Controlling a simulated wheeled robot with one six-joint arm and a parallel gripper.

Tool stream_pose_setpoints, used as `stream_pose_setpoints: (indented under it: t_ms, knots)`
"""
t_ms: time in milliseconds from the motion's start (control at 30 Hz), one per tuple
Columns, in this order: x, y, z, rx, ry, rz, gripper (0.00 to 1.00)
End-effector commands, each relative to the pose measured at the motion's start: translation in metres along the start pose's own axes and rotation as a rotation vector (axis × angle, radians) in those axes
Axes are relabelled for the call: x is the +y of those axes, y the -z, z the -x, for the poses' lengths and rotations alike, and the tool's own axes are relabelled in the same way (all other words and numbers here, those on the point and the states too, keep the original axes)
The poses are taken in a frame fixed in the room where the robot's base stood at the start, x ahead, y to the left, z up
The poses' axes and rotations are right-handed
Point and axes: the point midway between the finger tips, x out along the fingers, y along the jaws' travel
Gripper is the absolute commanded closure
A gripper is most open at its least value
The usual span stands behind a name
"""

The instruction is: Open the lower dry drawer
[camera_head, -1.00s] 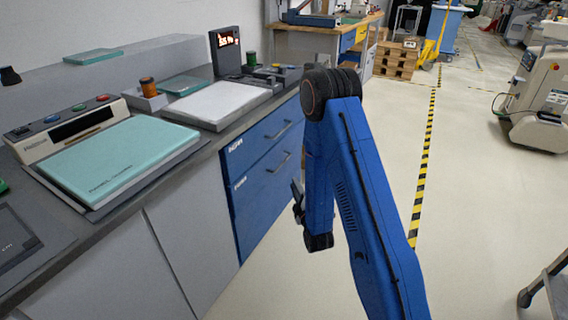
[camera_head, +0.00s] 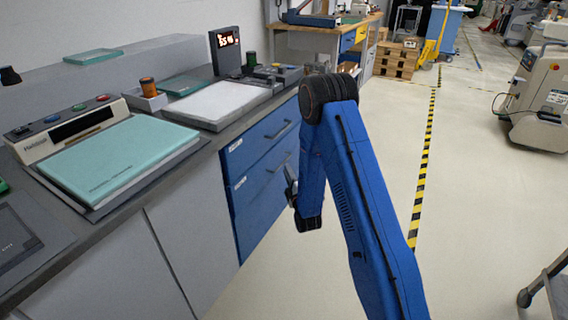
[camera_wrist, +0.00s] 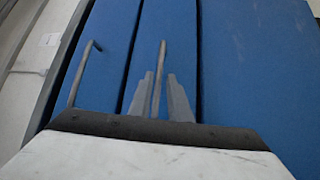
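The blue drawer unit shows in the head view with an upper drawer (camera_head: 256,140) and a lower drawer (camera_head: 252,190), both looking closed. Each has a small white label that I cannot read. In the wrist view, the lower drawer's bar handle (camera_wrist: 161,65) stands between the two fingers of my gripper (camera_wrist: 162,98). The fingers are open on either side of the bar, with a gap visible on the right side; contact on the left is unclear. The upper drawer's handle (camera_wrist: 83,72) is to the left in the wrist view. My arm hides part of the lower drawer in the head view.
A counter above holds a scale with a teal plate (camera_head: 115,160), a white-topped scale (camera_head: 220,102) and a lit display (camera_head: 225,50). Grey cabinet doors (camera_head: 190,240) stand left of the drawers.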

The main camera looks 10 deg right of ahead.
Motion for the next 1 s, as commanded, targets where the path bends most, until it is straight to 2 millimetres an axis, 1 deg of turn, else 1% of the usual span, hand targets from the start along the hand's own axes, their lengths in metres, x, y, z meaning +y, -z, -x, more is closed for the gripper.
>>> stream_pose_setpoints:
  t_ms: [33,200,400,600,833,867,900,1000]
  knots:
    - [0.001,0.000,-0.010,0.000,-0.003,0.000,0.83]
    - [0.001,0.000,-0.037,0.000,-0.003,0.000,0.83]
    - [0.001,0.000,-0.059,0.000,-0.001,0.000,0.83]
    - [0.001,0.000,-0.066,0.000,-0.001,0.000,0.83]
    - [0.000,0.000,-0.067,0.000,0.000,0.000,0.83]
    - [0.000,0.000,-0.067,0.000,0.000,0.000,0.90]
    - [0.000,0.000,-0.066,0.000,0.000,0.000,1.00]
    - [0.000,0.000,-0.066,0.000,0.000,0.000,1.00]
